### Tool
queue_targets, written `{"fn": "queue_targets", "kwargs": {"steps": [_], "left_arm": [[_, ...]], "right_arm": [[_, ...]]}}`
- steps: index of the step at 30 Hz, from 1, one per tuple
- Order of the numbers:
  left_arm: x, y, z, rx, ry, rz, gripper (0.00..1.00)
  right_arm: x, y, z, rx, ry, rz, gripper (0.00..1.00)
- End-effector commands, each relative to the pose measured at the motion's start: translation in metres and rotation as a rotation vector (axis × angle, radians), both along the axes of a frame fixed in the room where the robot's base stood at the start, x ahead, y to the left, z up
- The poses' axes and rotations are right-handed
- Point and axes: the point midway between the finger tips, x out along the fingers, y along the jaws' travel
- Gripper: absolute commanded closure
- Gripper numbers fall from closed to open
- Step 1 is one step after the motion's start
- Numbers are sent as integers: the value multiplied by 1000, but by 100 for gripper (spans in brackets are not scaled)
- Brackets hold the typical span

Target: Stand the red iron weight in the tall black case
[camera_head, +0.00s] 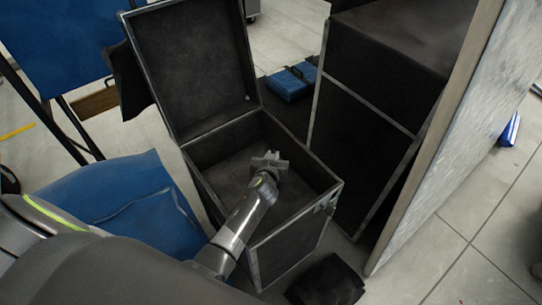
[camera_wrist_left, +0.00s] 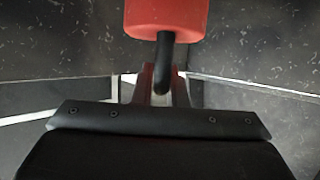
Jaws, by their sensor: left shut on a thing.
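The tall black case (camera_head: 298,221) stands open in the middle of the head view, with metal edging and its lid (camera_head: 193,62) raised at the back. My left gripper (camera_head: 268,163) reaches over the case opening from the front left. In the left wrist view the red iron weight (camera_wrist_left: 166,17) shows at the top edge, partly cut off, with a black handle (camera_wrist_left: 165,58). My left gripper (camera_wrist_left: 164,85) is shut on that handle. In the head view the weight is hidden beneath the gripper, so I cannot tell whether it touches the case floor. My right gripper is not in view.
A larger black case (camera_head: 362,128) stands close on the right, beside a pale panel (camera_head: 440,150). Blue bags lie on the left (camera_head: 135,205) and behind (camera_head: 289,83). A small dark object (camera_head: 327,282) lies in front of the case. Tiled floor is clear at the lower right.

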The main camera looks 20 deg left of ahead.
Motion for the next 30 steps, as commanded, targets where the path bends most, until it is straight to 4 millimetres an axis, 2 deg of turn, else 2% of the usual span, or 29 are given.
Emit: {"fn": "queue_targets", "kwargs": {"steps": [5,12,18,28,29,30], "left_arm": [[4,-1,-7,1,-13,-3,100],[4,-1,-35,2,-12,-4,100],[4,-1,-38,1,-13,-3,100],[4,-1,-43,0,-13,-3,100],[1,0,-46,0,-2,0,84],[0,0,-46,0,-2,0,78]], "right_arm": [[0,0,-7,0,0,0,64],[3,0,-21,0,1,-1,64],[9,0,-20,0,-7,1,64],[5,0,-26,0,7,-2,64],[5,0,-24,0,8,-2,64],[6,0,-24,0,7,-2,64]]}}
